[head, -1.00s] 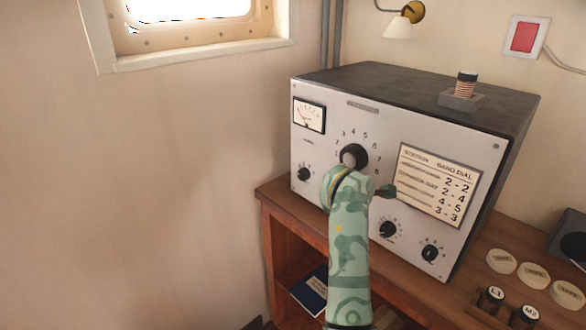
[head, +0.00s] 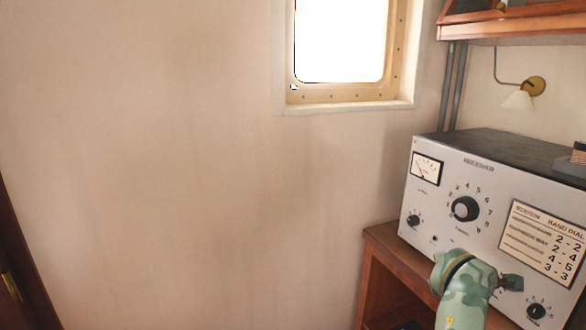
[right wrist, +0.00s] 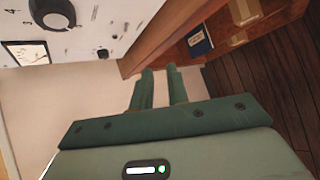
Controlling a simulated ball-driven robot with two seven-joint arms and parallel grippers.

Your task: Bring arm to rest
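My right arm comes up from the bottom right of the head view in green camouflage covering, in front of the receiver's lower face. Its gripper (head: 511,283) points right, small and partly hidden by the wrist. In the right wrist view the two green fingers (right wrist: 159,68) are a little apart, with nothing between them. The grey receiver (head: 470,172) stands on the wooden desk. Its large black band dial (head: 465,209) is clear of the gripper, and also shows in the right wrist view (right wrist: 52,14). My left gripper is not in view.
A wooden desk (head: 392,243) carries the receiver. A blue book (right wrist: 199,42) lies on its lower shelf. A window (head: 340,40), a wall lamp (head: 520,99) and an upper shelf (head: 515,30) are above. Bare wall fills the left.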

